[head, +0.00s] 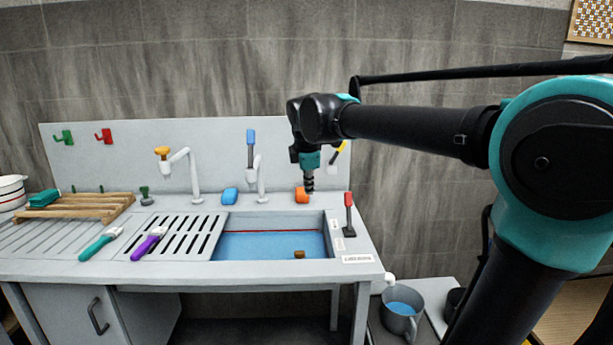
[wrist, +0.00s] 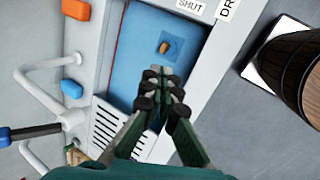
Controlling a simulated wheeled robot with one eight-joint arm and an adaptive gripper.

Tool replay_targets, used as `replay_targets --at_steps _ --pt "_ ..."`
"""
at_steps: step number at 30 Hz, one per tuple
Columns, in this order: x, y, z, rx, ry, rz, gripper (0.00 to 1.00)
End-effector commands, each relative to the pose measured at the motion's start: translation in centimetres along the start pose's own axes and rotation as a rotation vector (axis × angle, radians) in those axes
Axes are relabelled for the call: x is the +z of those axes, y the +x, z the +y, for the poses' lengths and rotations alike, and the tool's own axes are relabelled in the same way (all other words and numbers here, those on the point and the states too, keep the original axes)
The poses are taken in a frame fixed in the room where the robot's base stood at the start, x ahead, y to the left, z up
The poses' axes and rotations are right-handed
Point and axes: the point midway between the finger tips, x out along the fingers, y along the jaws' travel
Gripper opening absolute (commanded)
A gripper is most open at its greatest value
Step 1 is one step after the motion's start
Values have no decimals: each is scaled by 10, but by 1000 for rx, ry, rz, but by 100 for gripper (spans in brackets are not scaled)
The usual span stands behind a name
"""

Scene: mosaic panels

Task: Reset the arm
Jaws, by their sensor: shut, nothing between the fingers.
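My gripper (head: 309,188) hangs pointing down above the back right of the sink, near an orange block (head: 302,195) on the back ledge. In the wrist view my gripper (wrist: 160,75) is shut and empty, with its fingertips together over the blue basin (wrist: 125,60). My arm (head: 420,130) reaches in from the right, stretched out over the counter's right end.
The sink counter (head: 345,268) carries two taps (head: 195,180), a blue block (head: 230,196), a red-handled lever (head: 348,210), and teal (head: 100,244) and purple (head: 150,243) brushes. A grey jug (head: 400,308) stands low at the right. A wooden barrel (wrist: 300,65) shows in the wrist view.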

Motion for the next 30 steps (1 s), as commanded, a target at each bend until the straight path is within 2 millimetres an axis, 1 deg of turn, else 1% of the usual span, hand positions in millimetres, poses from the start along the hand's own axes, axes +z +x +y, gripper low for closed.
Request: replay_targets --at_steps 1,2,3,5,6,8,9,11,12,14,15,18,21,22,25,30 --pt "20 22 -23 -9 136 -2 0" --pt "29 35 -36 -14 222 -3 0" --pt "42 50 -55 -21 336 -3 0" --pt "59 73 -85 -30 507 -5 0" --pt "70 87 -107 -36 623 -5 0" --pt "85 106 -141 -43 795 -8 0" --pt "93 118 -164 -48 908 -9 0" --pt "104 134 -200 -54 1076 -13 0" --pt "110 144 -223 -58 1183 -14 0" --pt "116 155 -256 -63 1330 -17 0" --pt "119 162 -276 -65 1417 -18 0" --pt "122 172 -315 -70 1591 -21 0" --pt "123 178 -338 -72 1697 -23 0" --pt "123 179 -342 -73 1716 -23 0" --pt "123 180 -348 -74 1747 -23 0" --pt "123 180 -348 -74 1748 -23 0"
